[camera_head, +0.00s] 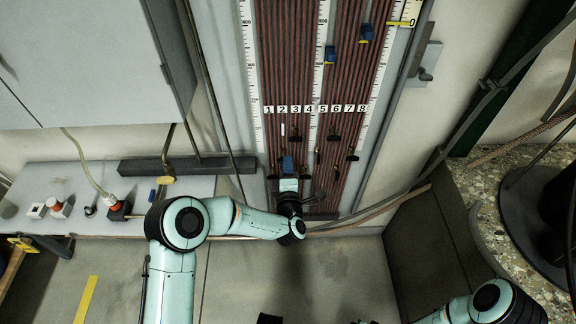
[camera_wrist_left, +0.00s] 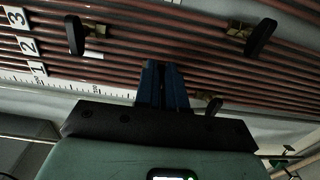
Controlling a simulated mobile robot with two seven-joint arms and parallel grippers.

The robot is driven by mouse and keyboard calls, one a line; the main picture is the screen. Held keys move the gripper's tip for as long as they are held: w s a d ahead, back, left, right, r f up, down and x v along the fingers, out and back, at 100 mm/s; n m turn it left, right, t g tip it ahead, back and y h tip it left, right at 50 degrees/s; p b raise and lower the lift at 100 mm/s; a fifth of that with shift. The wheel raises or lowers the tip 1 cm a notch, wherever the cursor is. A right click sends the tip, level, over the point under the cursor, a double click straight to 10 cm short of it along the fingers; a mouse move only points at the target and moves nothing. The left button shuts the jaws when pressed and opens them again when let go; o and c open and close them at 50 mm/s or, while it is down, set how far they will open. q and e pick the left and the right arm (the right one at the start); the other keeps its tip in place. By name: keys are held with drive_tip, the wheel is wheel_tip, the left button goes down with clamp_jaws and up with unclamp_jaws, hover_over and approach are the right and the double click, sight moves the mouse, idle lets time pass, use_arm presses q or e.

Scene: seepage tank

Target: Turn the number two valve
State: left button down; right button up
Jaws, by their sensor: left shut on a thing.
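The panel of reddish tubes (camera_head: 330,75) carries number labels 1 to 8, and the label 2 (camera_head: 282,110) also shows in the wrist view (camera_wrist_left: 27,46). Small black valve handles sit below the labels. My left gripper (camera_head: 288,164) is at the lower left of the panel, below labels 2 and 3. In the wrist view its blue fingers (camera_wrist_left: 162,84) are close together, in line with the number two tube. They are shut on the number two valve, which they hide. A neighbouring black handle (camera_wrist_left: 75,35) and another one (camera_wrist_left: 260,37) stand clear of the fingers.
Another black handle (camera_wrist_left: 213,105) is close beside the gripper body. Blue sliders (camera_head: 330,54) sit higher on the panel. A grey bench (camera_head: 75,180) with small fittings is at the left. A stony ledge (camera_head: 510,190) is at the right. Part of my right arm (camera_head: 490,300) shows bottom right.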

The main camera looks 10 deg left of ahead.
use_arm(q)
drive_tip(key=shift+a+f, duration=0.1)
drive_tip(key=shift+f, duration=0.05)
idle(0.3)
drive_tip(key=c, duration=1.2)
unclamp_jaws()
drive_tip(key=shift+s, duration=0.15)
drive_tip(key=p+v, duration=0.1)
drive_tip(key=v, duration=1.2)
drive_tip(key=shift+s+p, duration=0.1)
drive_tip(key=shift+p, duration=0.2)
use_arm(e)
drive_tip(key=s+r, duration=0.1)
drive_tip(key=s+a+g, duration=0.1)
drive_tip(key=shift+s+a+r, duration=0.2)
drive_tip(key=shift+s+r, duration=0.1)
drive_tip(key=shift+r, duration=0.1)
